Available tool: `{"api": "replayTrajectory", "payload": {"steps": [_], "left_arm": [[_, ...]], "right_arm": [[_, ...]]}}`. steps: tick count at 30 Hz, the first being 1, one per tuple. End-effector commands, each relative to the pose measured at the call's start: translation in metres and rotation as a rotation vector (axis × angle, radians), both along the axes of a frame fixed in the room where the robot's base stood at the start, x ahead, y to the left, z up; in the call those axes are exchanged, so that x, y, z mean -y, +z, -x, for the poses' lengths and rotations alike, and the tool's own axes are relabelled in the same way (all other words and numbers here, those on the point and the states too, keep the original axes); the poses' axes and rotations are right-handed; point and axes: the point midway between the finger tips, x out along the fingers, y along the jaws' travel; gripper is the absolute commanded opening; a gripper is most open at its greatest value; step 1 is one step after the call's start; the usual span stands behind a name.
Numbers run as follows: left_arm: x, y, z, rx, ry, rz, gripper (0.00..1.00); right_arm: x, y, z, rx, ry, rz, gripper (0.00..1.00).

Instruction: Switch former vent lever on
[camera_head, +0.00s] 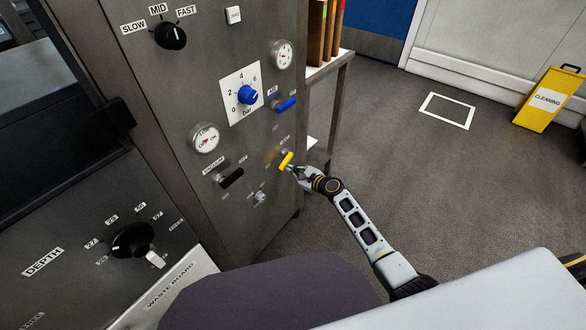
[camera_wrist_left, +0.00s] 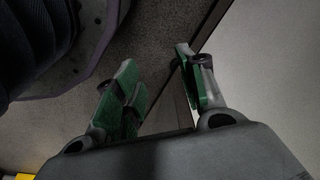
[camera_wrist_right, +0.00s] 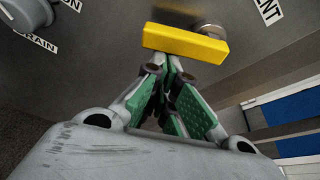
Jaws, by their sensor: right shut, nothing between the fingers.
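A yellow lever (camera_head: 286,160) sits on the lower right of the grey machine panel. In the right wrist view the yellow lever (camera_wrist_right: 185,43) is a bar lying nearly level, its round pivot at its right end. A label ending in "ENT" is partly cut off beside it. My right gripper (camera_head: 294,170) is shut and empty, its fingertips (camera_wrist_right: 168,66) right at the lever's lower edge; whether they touch I cannot tell. My left gripper (camera_wrist_left: 157,58) is open and empty in the left wrist view, and out of the head view.
A blue lever (camera_head: 286,104) is above the yellow one and a black lever (camera_head: 231,178) to its left. A small grey knob (camera_head: 260,196) lies below left, near a "DRAIN" label in the right wrist view. A shelf (camera_head: 330,70) stands right of the panel.

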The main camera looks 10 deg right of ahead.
Motion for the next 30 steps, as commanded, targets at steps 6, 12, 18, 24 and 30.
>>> {"api": "replayTrajectory", "payload": {"steps": [6,12,18,24,30], "left_arm": [[-0.011,-0.024,0.010,0.012,0.004,-0.010,0.40],[-0.021,-0.045,0.021,0.025,0.008,-0.019,0.40],[-0.032,-0.064,0.034,0.037,0.009,-0.027,0.40],[-0.044,-0.079,0.048,0.051,0.011,-0.034,0.40],[-0.053,-0.087,0.063,0.047,0.010,-0.042,0.40]], "right_arm": [[-0.002,0.004,0.001,-0.037,-0.001,-0.050,0.00],[-0.005,0.006,0.003,-0.072,0.000,-0.094,0.00],[-0.006,0.007,0.004,-0.106,0.000,-0.138,0.00],[-0.009,0.009,0.006,-0.141,0.001,-0.184,0.00],[-0.009,0.011,0.007,-0.176,0.001,-0.227,0.00]]}}
